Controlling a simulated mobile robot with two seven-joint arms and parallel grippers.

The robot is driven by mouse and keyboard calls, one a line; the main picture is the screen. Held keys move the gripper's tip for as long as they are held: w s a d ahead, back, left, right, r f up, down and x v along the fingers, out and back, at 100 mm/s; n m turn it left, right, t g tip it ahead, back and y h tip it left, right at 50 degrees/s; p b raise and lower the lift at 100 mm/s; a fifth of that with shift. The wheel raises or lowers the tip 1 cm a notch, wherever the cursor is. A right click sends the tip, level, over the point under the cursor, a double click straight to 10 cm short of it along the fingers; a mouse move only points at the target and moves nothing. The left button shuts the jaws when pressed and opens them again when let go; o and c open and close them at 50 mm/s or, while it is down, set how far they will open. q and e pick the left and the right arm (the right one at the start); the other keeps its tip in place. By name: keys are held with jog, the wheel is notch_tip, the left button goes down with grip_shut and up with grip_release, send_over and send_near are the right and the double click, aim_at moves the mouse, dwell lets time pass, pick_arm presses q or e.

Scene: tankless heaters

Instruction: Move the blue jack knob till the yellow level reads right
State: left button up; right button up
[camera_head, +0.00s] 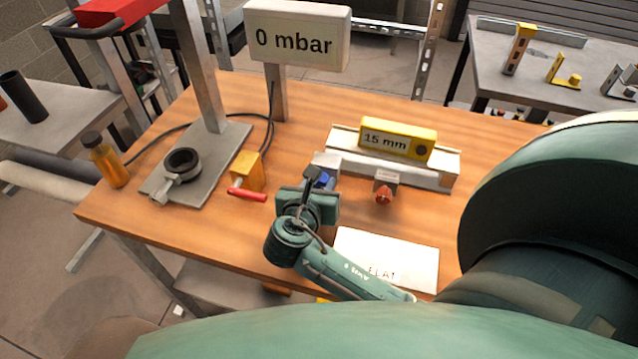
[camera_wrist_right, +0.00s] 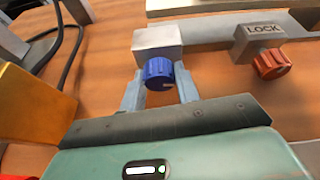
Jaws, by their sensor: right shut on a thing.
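The blue jack knob (camera_head: 326,179) sits on a small grey block at the left end of the pale metal rail (camera_head: 439,175). In the right wrist view the blue knob (camera_wrist_right: 158,73) lies between the two fingers of my right gripper (camera_wrist_right: 158,88), which is shut on it. In the head view my right gripper (camera_head: 318,184) partly hides the knob. The yellow level (camera_head: 370,142) lies along the rail, and its display reads 15 mm. My left gripper is not in view.
A red knob (camera_head: 384,194) on a block marked LOCK (camera_wrist_right: 260,40) is right of the blue one. A white card (camera_head: 412,252) lies in front. A yellow block (camera_head: 246,172) with a red handle stands left. A sign (camera_head: 297,38) reads 0 mbar.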

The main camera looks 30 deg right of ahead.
jog(key=c, duration=0.4)
jog(key=shift+o, duration=0.2)
jog(key=shift+r+m+p, duration=0.2)
jog(key=shift+m+p, duration=0.1)
jog(key=shift+p, duration=0.4)
jog(key=shift+d+f+m+t+y+p, duration=0.1)
jog(key=shift+f+m+t+y+p, duration=0.1)
jog(key=shift+m+t+y+p, duration=0.45)
jog(key=shift+h, duration=0.25)
jog(key=o, duration=1)
jog(key=shift+c, duration=0.2)
